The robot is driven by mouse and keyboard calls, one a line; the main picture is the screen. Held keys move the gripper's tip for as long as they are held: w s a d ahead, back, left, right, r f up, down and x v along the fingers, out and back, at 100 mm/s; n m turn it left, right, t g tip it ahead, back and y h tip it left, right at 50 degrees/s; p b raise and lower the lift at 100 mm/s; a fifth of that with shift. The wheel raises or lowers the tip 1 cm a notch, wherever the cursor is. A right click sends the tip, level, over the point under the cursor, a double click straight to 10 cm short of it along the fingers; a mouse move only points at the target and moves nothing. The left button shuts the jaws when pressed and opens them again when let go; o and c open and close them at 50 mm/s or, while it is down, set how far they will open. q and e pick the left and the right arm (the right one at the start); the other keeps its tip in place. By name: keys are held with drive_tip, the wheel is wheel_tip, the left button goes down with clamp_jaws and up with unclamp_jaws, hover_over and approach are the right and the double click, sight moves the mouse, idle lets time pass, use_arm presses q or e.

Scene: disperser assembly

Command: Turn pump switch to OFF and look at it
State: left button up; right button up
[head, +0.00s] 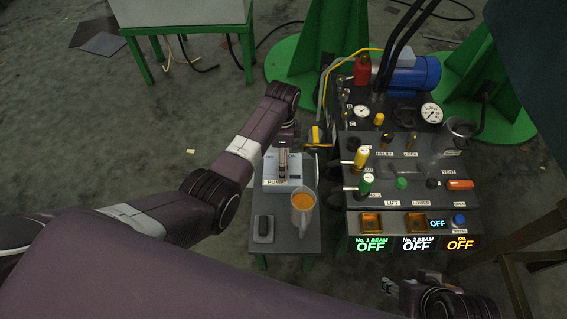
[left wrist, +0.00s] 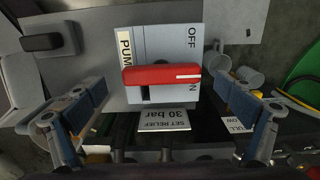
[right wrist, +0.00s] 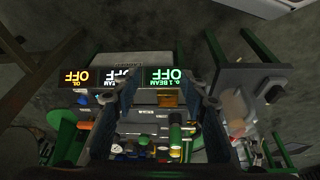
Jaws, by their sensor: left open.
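The pump switch is a grey-white box (head: 272,172) with a PUMP label on the small side table. In the left wrist view its red handle (left wrist: 150,75) lies across the plate (left wrist: 160,45). The handle's white-marked end is at the right, close beside the ON label and below the OFF label. My left gripper (left wrist: 158,92) is open above the switch, a finger on either side, apart from the handle. In the head view my left arm partly hides the switch. My right gripper (right wrist: 160,100) is open and empty, facing the console.
The console (head: 440,222) with lit OFF displays, knobs and gauges is to the right. A SET RELIEF 30 bar label (left wrist: 164,120) shows near the switch.

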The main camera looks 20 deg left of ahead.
use_arm(q)
drive_tip(key=shift+w+f+b, duration=0.1)
drive_tip(key=shift+f+b, duration=0.25)
drive_tip(key=shift+f, duration=0.55)
use_arm(e)
drive_tip(key=w+a+r+t, duration=0.1)
drive_tip(key=w+r+t, duration=0.1)
drive_tip(key=w, duration=0.3)
drive_tip(key=shift+w+a+t+y, duration=0.3)
drive_tip(key=shift+a+t, duration=0.05)
drive_tip(key=shift+t, duration=0.05)
use_arm(q)
drive_tip(key=shift+c, duration=0.4)
